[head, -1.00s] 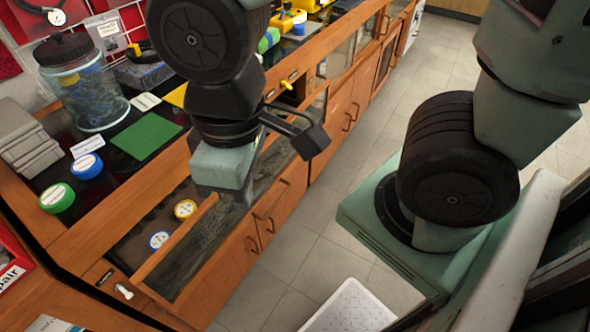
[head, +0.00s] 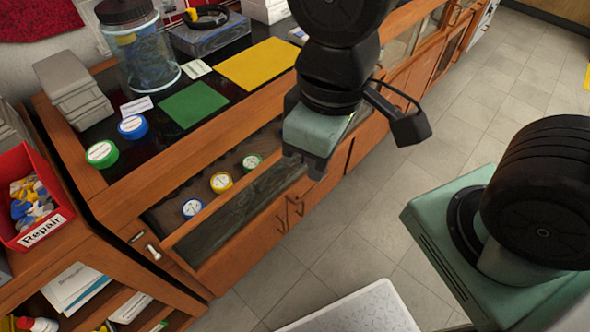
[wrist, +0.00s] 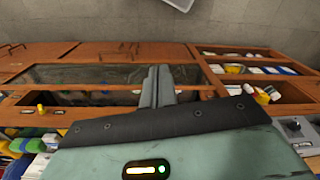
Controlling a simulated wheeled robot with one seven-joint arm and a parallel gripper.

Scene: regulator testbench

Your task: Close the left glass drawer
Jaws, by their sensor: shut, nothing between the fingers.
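The left glass drawer (head: 232,216) is a wooden-framed drawer with a glass front, standing open from the wooden bench. Inside it lie a blue-rimmed, a yellow-rimmed and a green-rimmed round container. My gripper (head: 309,172) is over the drawer's far end, close to its front rail; the head view does not settle whether it touches. The wrist view shows the fingers (wrist: 156,88) shut together and empty, in front of the drawer's glass (wrist: 95,76). The fingertips are partly hidden in the head view.
On the bench top are a green sheet (head: 193,104), a yellow sheet (head: 258,64), a glass jar (head: 146,58) and two round containers. A red Repair bin (head: 35,200) stands at left. A white board (head: 352,312) is at the bottom.

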